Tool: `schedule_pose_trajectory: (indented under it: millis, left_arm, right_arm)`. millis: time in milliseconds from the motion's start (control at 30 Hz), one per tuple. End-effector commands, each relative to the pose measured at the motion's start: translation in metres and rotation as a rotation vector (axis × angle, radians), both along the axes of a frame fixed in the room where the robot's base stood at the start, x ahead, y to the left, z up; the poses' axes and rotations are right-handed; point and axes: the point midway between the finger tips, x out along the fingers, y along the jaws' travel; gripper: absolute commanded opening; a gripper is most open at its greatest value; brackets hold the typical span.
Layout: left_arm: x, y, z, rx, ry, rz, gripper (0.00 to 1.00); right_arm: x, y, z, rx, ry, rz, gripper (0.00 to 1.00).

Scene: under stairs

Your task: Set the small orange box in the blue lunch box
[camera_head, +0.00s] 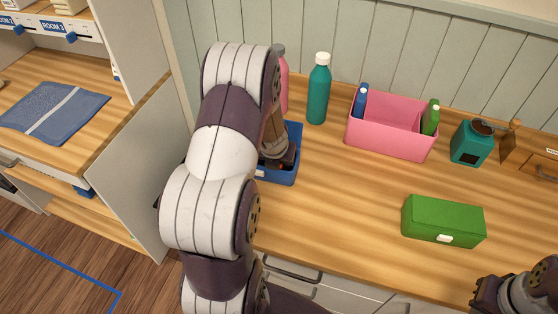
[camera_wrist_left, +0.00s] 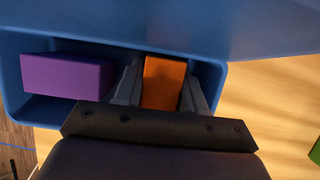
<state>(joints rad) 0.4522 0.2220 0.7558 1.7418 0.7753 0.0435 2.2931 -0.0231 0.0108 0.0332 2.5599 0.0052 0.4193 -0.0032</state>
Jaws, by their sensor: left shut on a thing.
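The blue lunch box (camera_head: 292,178) stands on the wooden counter, partly hidden behind my left arm in the head view. In the left wrist view its wall (camera_wrist_left: 12,85) surrounds a purple box (camera_wrist_left: 68,76) on the left and the small orange box (camera_wrist_left: 163,84) on the right. My left gripper (camera_wrist_left: 160,92) is shut on the orange box, one finger on each side, within the lunch box's outline. I cannot tell whether the orange box touches the floor. It is hidden in the head view. My right gripper (camera_head: 484,296) is at the bottom right, its fingers unclear.
A teal bottle (camera_head: 318,90) and a pink bottle (camera_head: 282,80) stand behind the lunch box. To the right are a pink bin (camera_head: 390,140), a teal grinder (camera_head: 470,143) and a green box (camera_head: 443,221). The counter's front middle is clear.

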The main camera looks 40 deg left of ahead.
Motion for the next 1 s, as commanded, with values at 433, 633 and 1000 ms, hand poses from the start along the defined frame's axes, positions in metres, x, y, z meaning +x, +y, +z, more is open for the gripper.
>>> schedule_pose_trajectory:
  millis: [433, 633, 1000]
  left_arm:
    - [0.000, 0.000, -0.003, 0.000, 0.000, -0.001, 0.51]
    - [-0.005, -0.002, 0.018, 0.000, -0.001, 0.000, 0.51]
    - [-0.034, -0.013, 0.094, 0.000, 0.000, 0.000, 0.51]
  right_arm:
    - [0.000, 0.000, -0.003, 0.000, 0.000, 0.000, 0.00]
    - [0.000, 0.000, 0.009, 0.000, 0.000, 0.000, 0.00]
    - [0.000, 0.000, 0.049, 0.000, 0.000, 0.000, 0.00]
